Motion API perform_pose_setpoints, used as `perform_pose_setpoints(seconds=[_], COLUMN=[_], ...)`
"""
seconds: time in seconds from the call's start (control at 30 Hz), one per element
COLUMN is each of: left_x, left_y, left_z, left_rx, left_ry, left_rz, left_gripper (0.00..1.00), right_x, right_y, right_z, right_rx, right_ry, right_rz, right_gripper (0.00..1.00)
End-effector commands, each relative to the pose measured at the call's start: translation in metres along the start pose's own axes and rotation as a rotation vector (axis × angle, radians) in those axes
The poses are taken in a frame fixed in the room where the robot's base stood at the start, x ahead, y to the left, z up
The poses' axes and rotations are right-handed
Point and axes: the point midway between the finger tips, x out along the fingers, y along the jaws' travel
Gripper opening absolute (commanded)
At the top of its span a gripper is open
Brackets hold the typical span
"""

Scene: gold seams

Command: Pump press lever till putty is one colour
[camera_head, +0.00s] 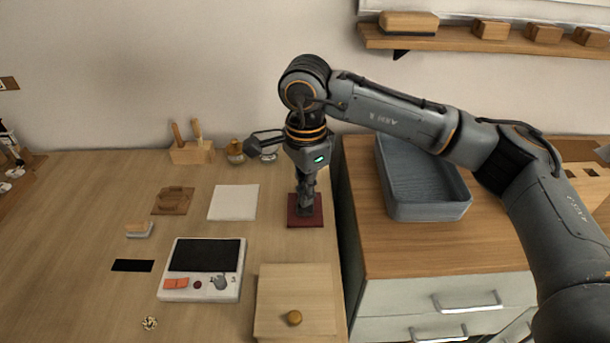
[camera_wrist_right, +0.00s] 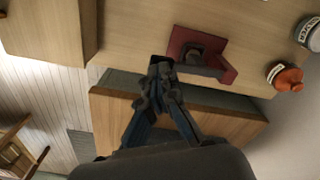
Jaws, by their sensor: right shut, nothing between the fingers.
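A dark red press (camera_head: 292,221) stands on the wooden table, mostly hidden by my arm in the head view. In the right wrist view the press (camera_wrist_right: 218,63) shows a red body with a dark block in its middle and a red part reaching to the right. My right gripper (camera_head: 305,206) points down over it. In the wrist view my right gripper (camera_wrist_right: 161,66) is shut and empty, its tips beside the press's left end. I cannot tell whether they touch it. The lever and the putty cannot be made out clearly. My left gripper is out of view.
A white device with a dark panel (camera_head: 206,255), a white sheet (camera_head: 233,202) and a wooden box with a round knob (camera_head: 275,300) are left and in front. A grey tray (camera_head: 431,210) sits on the drawer cabinet to the right, across a narrow gap.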

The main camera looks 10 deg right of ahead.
Motion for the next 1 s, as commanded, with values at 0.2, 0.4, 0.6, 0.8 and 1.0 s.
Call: perform_pose_setpoints(seconds=[0.2, 0.4, 0.6, 0.8, 1.0], left_x=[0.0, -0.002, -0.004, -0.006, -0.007], left_y=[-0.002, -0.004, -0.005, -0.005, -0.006], left_z=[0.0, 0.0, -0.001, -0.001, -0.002], left_rx=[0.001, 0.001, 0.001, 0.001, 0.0], left_ry=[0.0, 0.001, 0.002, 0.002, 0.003], left_rz=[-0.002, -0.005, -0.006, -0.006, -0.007], left_gripper=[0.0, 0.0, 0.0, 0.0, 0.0], right_x=[0.0, -0.005, -0.011, -0.018, -0.023], right_y=[0.0, -0.001, -0.003, -0.005, -0.006], right_z=[0.0, 0.0, -0.001, -0.002, -0.004], right_rx=[-0.001, -0.001, -0.001, 0.0, 0.0], right_ry=[0.0, 0.0, 0.0, 0.0, 0.0], right_rz=[0.001, 0.0, 0.0, -0.001, 0.001], right_gripper=[0.0, 0.0, 0.0, 0.0, 0.0])
